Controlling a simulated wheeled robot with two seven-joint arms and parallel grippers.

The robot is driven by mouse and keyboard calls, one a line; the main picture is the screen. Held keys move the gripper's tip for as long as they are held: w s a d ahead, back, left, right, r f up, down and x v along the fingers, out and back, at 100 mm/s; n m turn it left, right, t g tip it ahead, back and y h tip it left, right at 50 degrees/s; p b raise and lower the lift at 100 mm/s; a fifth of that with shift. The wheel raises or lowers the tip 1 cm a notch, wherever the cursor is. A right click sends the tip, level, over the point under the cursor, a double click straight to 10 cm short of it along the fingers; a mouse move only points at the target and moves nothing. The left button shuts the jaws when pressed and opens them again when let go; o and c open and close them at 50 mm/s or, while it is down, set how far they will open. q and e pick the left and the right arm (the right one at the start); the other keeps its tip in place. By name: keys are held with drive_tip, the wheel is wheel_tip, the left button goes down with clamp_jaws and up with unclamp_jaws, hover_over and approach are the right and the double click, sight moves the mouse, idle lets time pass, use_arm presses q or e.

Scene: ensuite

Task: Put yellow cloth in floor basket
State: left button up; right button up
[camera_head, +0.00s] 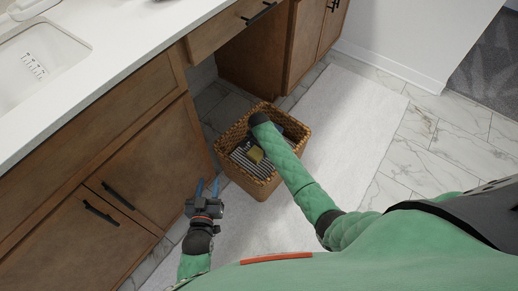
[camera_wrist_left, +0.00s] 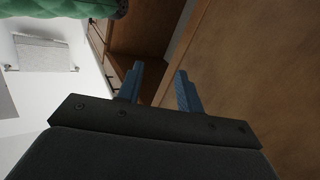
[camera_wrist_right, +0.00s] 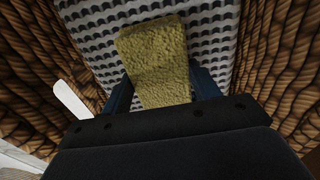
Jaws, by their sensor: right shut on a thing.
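The yellow cloth (camera_wrist_right: 155,62) is between the blue fingers of my right gripper (camera_wrist_right: 158,92), which is shut on it. Woven wicker walls stand on both sides of it in the right wrist view.
A striped grey-and-white textile (camera_wrist_right: 95,30) lies in the basket under the cloth. Wooden cabinets (camera_head: 130,170) with a white counter (camera_head: 110,50) run along the left. A white rug (camera_head: 345,120) lies on the marble-tile floor, which is open to the right.

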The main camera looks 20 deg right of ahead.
sight(259, 150)
use_arm(q)
drive_tip(key=shift+s+f, duration=0.1)
drive_tip(key=shift+f, duration=0.3)
use_arm(e)
drive_tip(key=shift+f, duration=0.15)
drive_tip(key=o, duration=1.1)
use_arm(q)
drive_tip(key=shift+s+f, duration=0.2)
drive_tip(key=shift+f, duration=0.05)
use_arm(e)
drive_tip(key=shift+r, duration=0.55)
wheel_tip(259, 150, up, 5)
drive_tip(key=shift+r+p, duration=0.2)
drive_tip(key=shift+p, duration=0.5)
use_arm(q)
drive_tip(key=s+f+g, duration=0.4)
drive_tip(key=s+f, duration=0.2)
drive_tip(key=f, duration=0.4)
drive_tip(key=s+a+f+g+y, duration=0.1)
drive_tip(key=s+f+g, duration=0.3)
drive_tip(key=s+f, duration=0.3)
wheel_tip(259, 150, down, 4)
drive_tip(key=shift+s+a+r+g+y+p, duration=0.1)
drive_tip(key=shift+s+a+g+y+p, duration=0.2)
drive_tip(key=shift+g+p, duration=0.15)
use_arm(e)
wheel_tip(259, 150, up, 6)
drive_tip(key=shift+f, duration=0.1)
